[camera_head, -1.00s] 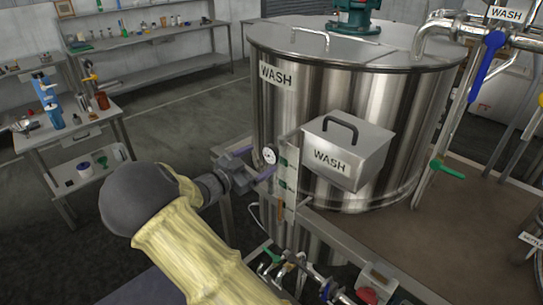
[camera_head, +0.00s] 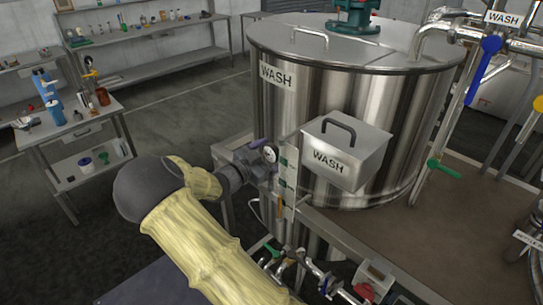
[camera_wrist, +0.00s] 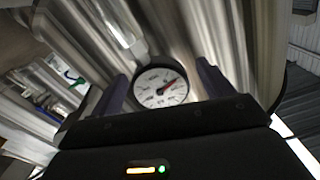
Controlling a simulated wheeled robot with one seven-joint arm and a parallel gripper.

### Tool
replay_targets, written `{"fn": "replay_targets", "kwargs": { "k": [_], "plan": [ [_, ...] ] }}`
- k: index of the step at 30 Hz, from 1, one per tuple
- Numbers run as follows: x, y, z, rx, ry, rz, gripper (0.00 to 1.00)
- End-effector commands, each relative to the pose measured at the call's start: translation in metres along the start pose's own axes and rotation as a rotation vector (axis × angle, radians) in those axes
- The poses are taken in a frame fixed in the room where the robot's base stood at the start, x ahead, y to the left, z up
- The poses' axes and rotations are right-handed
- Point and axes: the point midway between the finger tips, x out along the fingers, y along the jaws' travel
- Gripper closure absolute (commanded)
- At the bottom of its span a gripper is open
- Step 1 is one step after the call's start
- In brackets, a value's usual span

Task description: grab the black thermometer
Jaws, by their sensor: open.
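The thermometer is a round white dial with a dark rim and a red pointer. In the head view the thermometer (camera_head: 270,154) sits on the front of the steel WASH tank (camera_head: 290,110), left of the WASH-labelled box. In the wrist view the dial (camera_wrist: 160,88) faces the camera, between the two purple fingers. My gripper (camera_head: 263,157) is right at the dial, coming from the left. In the wrist view my gripper (camera_wrist: 162,82) is open, one finger on each side of the dial. I cannot tell whether either finger touches it.
The WASH box (camera_head: 346,152) with a black handle stands close to the right of the dial. Below are pipes with small valves (camera_head: 290,262). A green-handled valve (camera_head: 445,170) is farther right. A side table (camera_head: 75,130) with bottles stands at the left, with open floor between.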

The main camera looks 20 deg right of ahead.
Motion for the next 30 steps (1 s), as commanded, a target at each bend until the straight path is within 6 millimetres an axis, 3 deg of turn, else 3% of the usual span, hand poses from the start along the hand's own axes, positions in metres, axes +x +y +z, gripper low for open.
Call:
{"fn": "replay_targets", "kwargs": {
  "k": [6, 14, 24, 30],
  "plan": [
    [0.000, 0.000, 0.000, 0.000, 0.000, 0.000, 0.20],
    [0.000, 0.000, 0.000, 0.000, 0.000, 0.000, 0.69],
    [0.000, -0.001, -0.003, 0.002, 0.000, 0.000, 0.70],
    [0.000, -0.006, -0.020, 0.006, 0.000, 0.000, 0.70]
  ]
}}
